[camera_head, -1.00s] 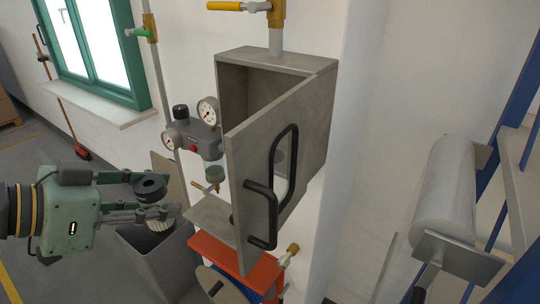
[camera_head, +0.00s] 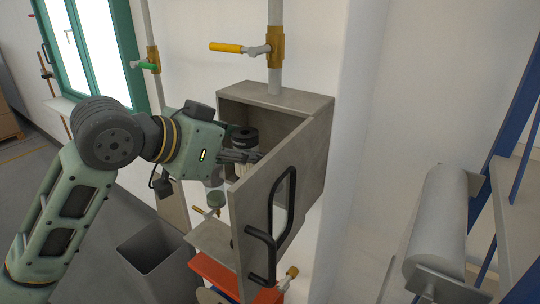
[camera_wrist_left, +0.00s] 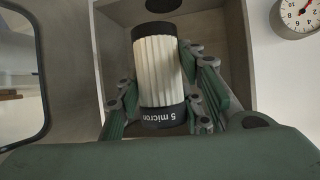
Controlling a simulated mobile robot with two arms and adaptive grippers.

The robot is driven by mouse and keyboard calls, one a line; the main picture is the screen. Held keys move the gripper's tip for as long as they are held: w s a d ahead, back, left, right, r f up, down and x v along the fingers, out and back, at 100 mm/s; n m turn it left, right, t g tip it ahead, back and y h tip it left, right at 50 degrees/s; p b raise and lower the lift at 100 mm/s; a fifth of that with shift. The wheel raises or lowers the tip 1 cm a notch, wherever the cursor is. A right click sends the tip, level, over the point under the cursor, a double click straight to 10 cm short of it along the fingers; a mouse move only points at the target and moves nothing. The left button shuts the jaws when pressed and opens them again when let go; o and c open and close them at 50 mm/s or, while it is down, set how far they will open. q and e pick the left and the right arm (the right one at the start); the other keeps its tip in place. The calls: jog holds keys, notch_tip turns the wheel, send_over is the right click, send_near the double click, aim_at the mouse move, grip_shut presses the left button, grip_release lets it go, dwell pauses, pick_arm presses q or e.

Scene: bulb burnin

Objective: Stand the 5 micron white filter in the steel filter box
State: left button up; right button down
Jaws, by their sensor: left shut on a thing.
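The steel filter box (camera_head: 262,88) hangs on the wall with its door (camera_head: 248,200) swung open toward me. My left gripper (camera_head: 244,157) reaches into the box's opening from the left. It is shut on the white filter, which shows as a pleated cylinder (camera_wrist_left: 158,68) with black end caps in the left wrist view. The lower cap reads "5 micron". The filter is upright between the fingers, in front of the box's inside. In the head view the door hides its lower part, and I cannot tell whether it touches the box floor. My right gripper is not in view.
The open door with its black handle (camera_head: 270,235) stands close to the right of my gripper. A grey bin (camera_head: 158,258) stands below my arm. A pipe with a yellow-handled valve (camera_head: 228,47) rises above the box. A gauge (camera_wrist_left: 298,14) is beside the box.

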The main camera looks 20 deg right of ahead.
pick_arm(q)
jog(key=p+x, duration=0.2)
jog(key=x, duration=0.2)
jog(key=w+p+x, duration=0.1)
jog(key=p+x, duration=0.1)
jog(key=x, duration=0.2)
jog(key=shift+w+a+r, duration=0.15)
jog(key=shift+a+r, duration=0.05)
jog(key=shift+a, duration=0.1)
notch_tip(320, 180, down, 3)
jog(key=shift+r+p, duration=0.15)
jog(key=shift+p, duration=0.7)
jog(key=shift+d+p, duration=0.15)
jog(key=shift+p, duration=0.2)
jog(key=shift+w+f, duration=0.1)
jog(key=shift+f, duration=0.25)
jog(key=shift+f, duration=0.2)
